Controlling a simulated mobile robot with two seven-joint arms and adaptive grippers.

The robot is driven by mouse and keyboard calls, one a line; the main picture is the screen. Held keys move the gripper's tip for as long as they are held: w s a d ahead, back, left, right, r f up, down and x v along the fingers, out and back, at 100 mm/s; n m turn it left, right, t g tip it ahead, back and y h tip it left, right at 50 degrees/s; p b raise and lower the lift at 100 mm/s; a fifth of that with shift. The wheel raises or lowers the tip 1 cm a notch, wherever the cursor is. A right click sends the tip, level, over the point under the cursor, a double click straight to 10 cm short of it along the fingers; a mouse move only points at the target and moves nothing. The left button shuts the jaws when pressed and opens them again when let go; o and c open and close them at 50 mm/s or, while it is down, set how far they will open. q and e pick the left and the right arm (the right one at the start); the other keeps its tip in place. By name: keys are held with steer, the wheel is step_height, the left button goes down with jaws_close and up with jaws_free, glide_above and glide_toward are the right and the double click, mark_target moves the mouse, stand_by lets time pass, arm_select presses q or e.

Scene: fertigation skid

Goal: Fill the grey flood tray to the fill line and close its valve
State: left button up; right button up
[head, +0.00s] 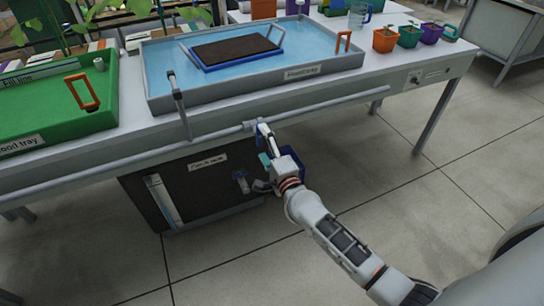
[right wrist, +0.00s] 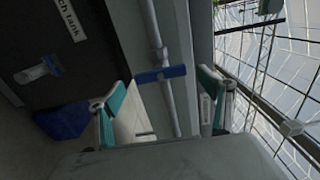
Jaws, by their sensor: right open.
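The grey flood tray (head: 300,88) stands on the bench at the centre of the head view, with blue water (head: 330,42) spread inside it. I cannot make out a fill line on it. A grey pipe (head: 330,102) runs along the bench's front edge. In the right wrist view, a blue valve handle (right wrist: 160,74) lies across this pipe (right wrist: 167,45). My right gripper (head: 264,142) is at the pipe below the tray. In the wrist view its teal fingers (right wrist: 162,86) are apart, with the handle in the gap, seemingly just beyond the tips. My left gripper is out of view.
A dark mat in a blue frame (head: 237,50) is in the tray. A green tray (head: 60,104) sits at left. A black tank (head: 195,190) and a blue container (head: 292,160) are under the bench. Pots (head: 385,40) stand at right. Floor (head: 400,180) at right is clear.

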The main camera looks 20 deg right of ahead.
steer(key=s, duration=0.7)
steer(key=shift+s+d, duration=0.2)
steer(key=shift+s, duration=0.1)
stand_by(0.9)
steer(key=s+a+n+g+y+p, duration=0.2)
steer(key=s+a+n+y+p, duration=0.3)
steer(key=s+n, duration=0.75)
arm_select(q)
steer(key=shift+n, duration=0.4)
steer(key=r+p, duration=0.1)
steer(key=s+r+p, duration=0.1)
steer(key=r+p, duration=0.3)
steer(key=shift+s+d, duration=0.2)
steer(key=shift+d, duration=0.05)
arm_select(e)
steer(key=s+d+f+n+g+h, duration=0.1)
steer(key=s+f+n, duration=0.3)
steer(key=s, duration=0.5)
steer(key=s+d+f+n+g+h, duration=0.1)
steer(key=s+f+n+g, duration=0.3)
steer(key=s, duration=0.6)
steer(key=shift+n+h, duration=0.5)
steer(key=shift+n, duration=0.35)
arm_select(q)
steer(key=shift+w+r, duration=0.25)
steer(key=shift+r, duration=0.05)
